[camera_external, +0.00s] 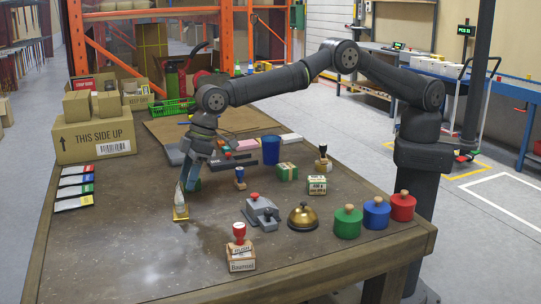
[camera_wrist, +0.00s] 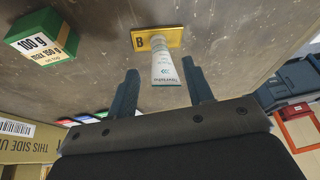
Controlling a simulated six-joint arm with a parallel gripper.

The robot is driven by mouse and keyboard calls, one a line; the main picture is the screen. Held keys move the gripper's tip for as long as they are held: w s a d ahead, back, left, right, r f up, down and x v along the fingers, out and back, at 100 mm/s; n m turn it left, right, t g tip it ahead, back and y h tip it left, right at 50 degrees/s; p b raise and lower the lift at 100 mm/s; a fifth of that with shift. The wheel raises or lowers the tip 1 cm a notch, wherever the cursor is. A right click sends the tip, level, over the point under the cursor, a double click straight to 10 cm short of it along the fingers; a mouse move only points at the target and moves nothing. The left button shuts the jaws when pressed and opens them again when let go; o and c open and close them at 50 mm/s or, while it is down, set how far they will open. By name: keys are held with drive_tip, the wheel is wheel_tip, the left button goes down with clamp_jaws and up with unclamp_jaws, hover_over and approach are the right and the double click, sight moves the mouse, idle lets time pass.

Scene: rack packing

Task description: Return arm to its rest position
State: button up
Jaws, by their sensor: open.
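My gripper (camera_external: 192,184) hangs over the left part of the table with its fingers pointing down. In the wrist view its two fingers (camera_wrist: 160,67) are apart. A white tube (camera_external: 181,196) stands on a small yellow plate (camera_external: 180,213) just beside the gripper. In the wrist view the tube (camera_wrist: 165,68) shows between the fingertips, with the yellow plate (camera_wrist: 147,38), marked B, at its foot. The fingers do not appear closed on the tube; whether either touches it I cannot tell.
A stamp (camera_external: 240,254), a brass bell (camera_external: 303,217) and green, blue and red round weights (camera_external: 347,223) stand toward the right and front. Cardboard boxes (camera_external: 96,137) stand back left. A blue cup (camera_external: 271,150) is behind. The front left table is bare.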

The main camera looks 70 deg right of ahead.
sight(179, 186)
drive_tip(key=x, duration=0.7)
drive_tip(key=shift+f, duration=0.15)
wheel_tip(179, 186, up, 4)
drive_tip(key=shift+d+r, duration=0.1)
drive_tip(key=shift+r, duration=0.3)
drive_tip(key=shift+w+d+r, duration=0.1)
drive_tip(key=shift+d, duration=0.2)
